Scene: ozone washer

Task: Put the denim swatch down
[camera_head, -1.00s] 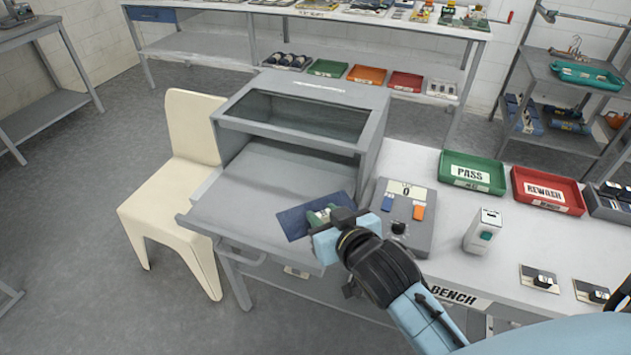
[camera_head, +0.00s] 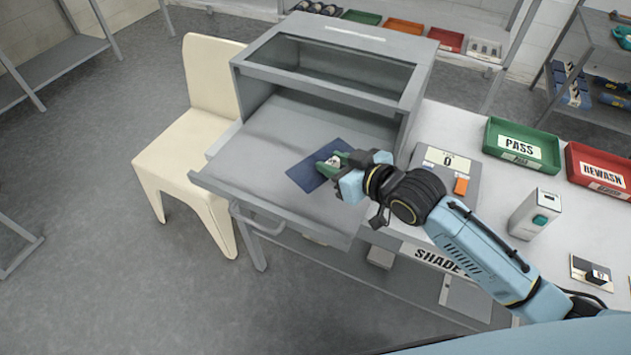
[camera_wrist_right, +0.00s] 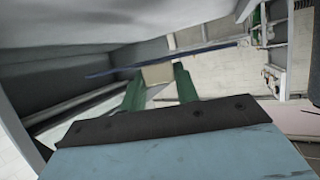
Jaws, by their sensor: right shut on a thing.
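The denim swatch (camera_head: 306,175) is a flat dark blue rectangle. My right gripper (camera_head: 334,161) is shut on its right part, with green fingertips. Both are over the right half of the washer's pulled-out grey drawer (camera_head: 240,160). In the right wrist view the swatch (camera_wrist_right: 110,72) shows nearly edge-on as a thin blue strip beyond the green fingers of the right gripper (camera_wrist_right: 160,85). I cannot tell whether the swatch touches the drawer floor. The gripper hides part of the swatch. My left gripper is not in view.
The grey washer box (camera_head: 330,60) with a dark window stands behind the drawer. A control box (camera_head: 447,162) reading 0 is close to the right. Green PASS (camera_head: 521,145) and red REWASH (camera_head: 600,168) trays are farther right. A cream chair (camera_head: 190,140) stands left. The drawer's left half is bare.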

